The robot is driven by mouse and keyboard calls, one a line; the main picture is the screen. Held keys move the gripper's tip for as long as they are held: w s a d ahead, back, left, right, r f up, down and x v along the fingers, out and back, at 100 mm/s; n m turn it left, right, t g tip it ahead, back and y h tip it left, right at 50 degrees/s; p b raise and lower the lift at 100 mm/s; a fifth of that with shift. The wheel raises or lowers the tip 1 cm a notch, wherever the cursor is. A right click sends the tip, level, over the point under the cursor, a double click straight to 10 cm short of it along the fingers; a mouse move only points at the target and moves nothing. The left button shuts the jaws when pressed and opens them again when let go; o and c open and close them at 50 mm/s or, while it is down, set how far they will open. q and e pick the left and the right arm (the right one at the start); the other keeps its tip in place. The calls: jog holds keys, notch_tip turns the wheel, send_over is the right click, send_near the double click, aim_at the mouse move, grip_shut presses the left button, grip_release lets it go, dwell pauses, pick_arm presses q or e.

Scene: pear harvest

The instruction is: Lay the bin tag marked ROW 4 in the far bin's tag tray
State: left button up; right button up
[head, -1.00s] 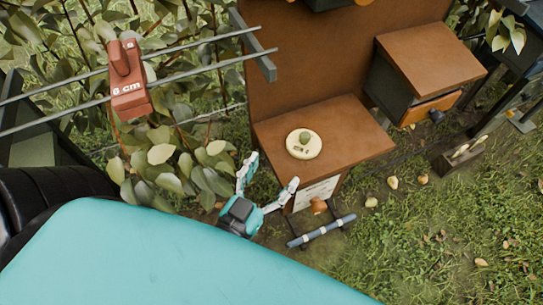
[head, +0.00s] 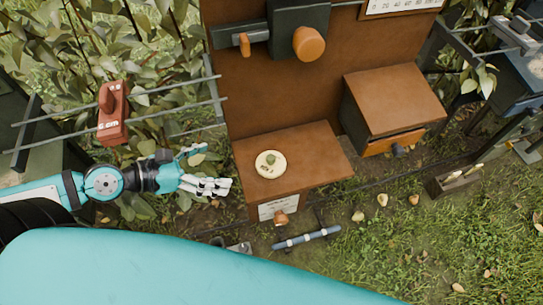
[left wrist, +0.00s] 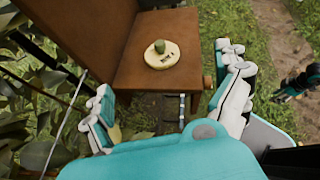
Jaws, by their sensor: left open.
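My left gripper (head: 216,167) is open and empty, left of a brown wooden shelf (head: 315,160). In the left wrist view its fingers (left wrist: 170,98) are spread in front of the shelf. A round cream disc (head: 270,164) with a small green object (head: 270,158) lies on the shelf. It also shows in the left wrist view (left wrist: 162,60). A white label (head: 278,208) is on the shelf's front; its print is too small to read. I cannot make out a tag marked ROW 4 or a tag tray. A dark and teal piece (left wrist: 298,82), possibly my right gripper, shows at the right.
A dark box with a brown lid (head: 393,95) stands right of the shelf. A blue-grey bar (head: 307,237) is below the shelf. A small wooden box (head: 455,180) stands on open grass.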

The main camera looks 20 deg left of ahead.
pick_arm(q)
jog(key=m, duration=0.1)
jog(key=b, duration=0.6)
send_near(271, 157)
jog(key=x, duration=0.3)
jog(key=shift+w+d+f, duration=0.1)
jog(key=shift+w+f, duration=0.2)
jog(key=shift+w, duration=0.05)
jog(key=b+x, duration=0.1)
jog(key=x, duration=0.5)
jog(key=shift+d+f, duration=0.1)
jog(key=shift+d, duration=0.15)
jog(key=shift+s, duration=0.1)
pick_arm(e)
notch_tip(271, 157, down, 7)
jog(key=shift+a, duration=0.35)
pick_arm(q)
jog(key=c, duration=1.9)
pick_arm(e)
jog(key=shift+a, duration=0.15)
